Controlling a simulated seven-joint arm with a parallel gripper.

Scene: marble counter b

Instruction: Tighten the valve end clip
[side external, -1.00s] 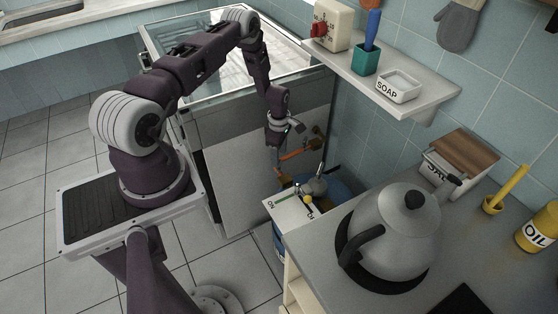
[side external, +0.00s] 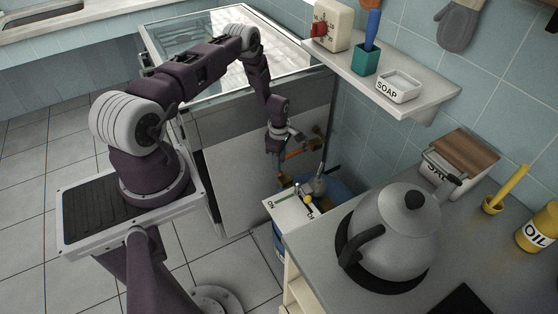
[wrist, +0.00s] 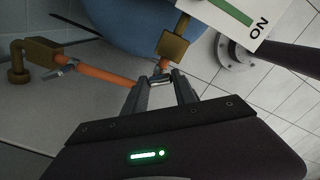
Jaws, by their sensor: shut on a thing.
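An orange hose (wrist: 105,76) runs between two brass fittings; it also shows in the side view (side external: 297,154). In the wrist view, one brass fitting (wrist: 173,46) is at the hose's right end, beside a white ON panel (wrist: 228,18). A small metal clip (wrist: 160,77) sits around the hose near this fitting. My gripper (wrist: 163,82) is shut on a metal part of this clip, between its fingertips. In the side view, the fingertips are too small to make out.
A blue cylinder (wrist: 130,22) stands close behind the hose. In the side view, a counter with a kettle (side external: 395,235) is at the right, and a wall shelf (side external: 425,105) is above. A glass-topped cabinet (side external: 235,65) stands behind my arm.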

